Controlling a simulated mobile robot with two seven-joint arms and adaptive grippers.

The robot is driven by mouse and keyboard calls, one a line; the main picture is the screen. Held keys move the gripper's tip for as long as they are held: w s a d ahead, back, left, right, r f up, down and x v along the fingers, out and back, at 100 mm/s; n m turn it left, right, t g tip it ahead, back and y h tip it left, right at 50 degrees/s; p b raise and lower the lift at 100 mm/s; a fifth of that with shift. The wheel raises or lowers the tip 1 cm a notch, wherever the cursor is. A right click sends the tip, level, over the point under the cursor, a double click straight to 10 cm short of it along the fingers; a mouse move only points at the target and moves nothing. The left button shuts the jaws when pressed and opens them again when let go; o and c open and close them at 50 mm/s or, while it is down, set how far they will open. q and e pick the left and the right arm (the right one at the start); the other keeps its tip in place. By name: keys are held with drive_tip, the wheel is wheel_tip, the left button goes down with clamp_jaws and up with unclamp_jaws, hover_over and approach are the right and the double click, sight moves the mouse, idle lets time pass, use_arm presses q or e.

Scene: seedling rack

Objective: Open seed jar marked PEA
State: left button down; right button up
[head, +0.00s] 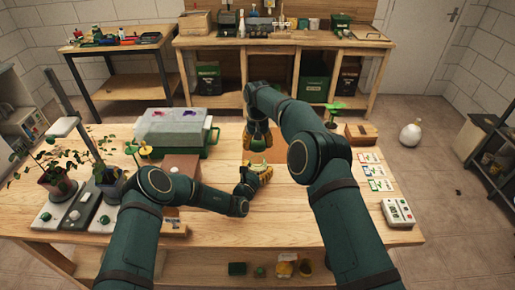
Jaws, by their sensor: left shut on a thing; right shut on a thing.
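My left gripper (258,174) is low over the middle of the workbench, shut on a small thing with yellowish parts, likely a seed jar. Its fingers cover most of it and no PEA label can be read. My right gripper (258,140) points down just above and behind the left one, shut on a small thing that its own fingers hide. I cannot tell whether the two held things touch or whether the right one is a lid.
A grey-lidded propagator box (180,128), a brown box (182,164) and potted plants (60,182) stand on the left. The bench (310,222) is bare at front right.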

use_arm(q)
unclamp_jaws()
